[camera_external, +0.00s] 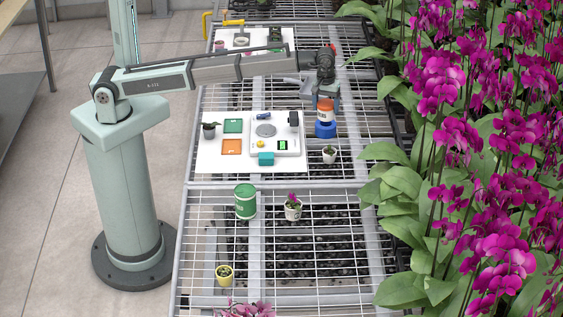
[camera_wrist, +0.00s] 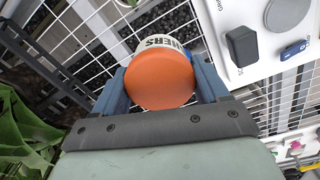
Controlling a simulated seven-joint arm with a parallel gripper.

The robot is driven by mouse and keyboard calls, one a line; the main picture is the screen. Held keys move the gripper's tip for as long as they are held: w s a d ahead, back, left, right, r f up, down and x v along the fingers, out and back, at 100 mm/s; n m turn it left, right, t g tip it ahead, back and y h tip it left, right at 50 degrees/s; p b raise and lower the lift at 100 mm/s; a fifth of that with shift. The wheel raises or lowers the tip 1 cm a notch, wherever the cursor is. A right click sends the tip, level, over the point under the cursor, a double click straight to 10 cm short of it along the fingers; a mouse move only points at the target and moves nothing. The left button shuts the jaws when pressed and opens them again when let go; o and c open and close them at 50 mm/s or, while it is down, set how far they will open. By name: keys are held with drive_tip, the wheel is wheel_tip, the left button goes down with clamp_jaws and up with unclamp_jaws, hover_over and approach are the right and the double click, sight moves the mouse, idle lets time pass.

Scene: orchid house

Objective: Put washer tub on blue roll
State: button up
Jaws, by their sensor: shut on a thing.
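The washer tub (camera_external: 325,113) is a small white tub with an orange lid and dark lettering. My gripper (camera_external: 326,97) is shut on it, with one finger on each side. In the wrist view the tub (camera_wrist: 160,80) sits between the two blue-grey fingers of my gripper (camera_wrist: 163,84), its orange lid facing the camera. The blue roll (camera_external: 326,130) stands on the wire bench directly below the tub in the external view. I cannot tell whether the tub touches it.
A white board (camera_external: 207,160) left of the roll carries a scale, coloured squares and small items. A small potted plant (camera_external: 329,154) stands just in front of the roll. A green tin (camera_external: 245,202) is nearer the camera. Pink orchids (camera_external: 490,190) crowd the right side.

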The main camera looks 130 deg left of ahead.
drive_tip(key=s+a, duration=0.1)
drive_tip(key=a, duration=0.1)
drive_tip(key=s+a, duration=0.2)
drive_tip(key=s+a+r, duration=0.1)
drive_tip(key=s+a, duration=0.1)
drive_tip(key=a, duration=0.1)
drive_tip(key=shift+s+r, duration=0.1)
drive_tip(key=shift+s, duration=0.05)
drive_tip(key=m, duration=0.5)
hover_over(324, 124)
drive_tip(key=shift+f, duration=4.8)
drive_tip(key=shift+f, duration=0.1)
drive_tip(key=o, duration=1.1)
drive_tip(key=shift+c, duration=0.2)
wheel_tip(324, 124, up, 12)
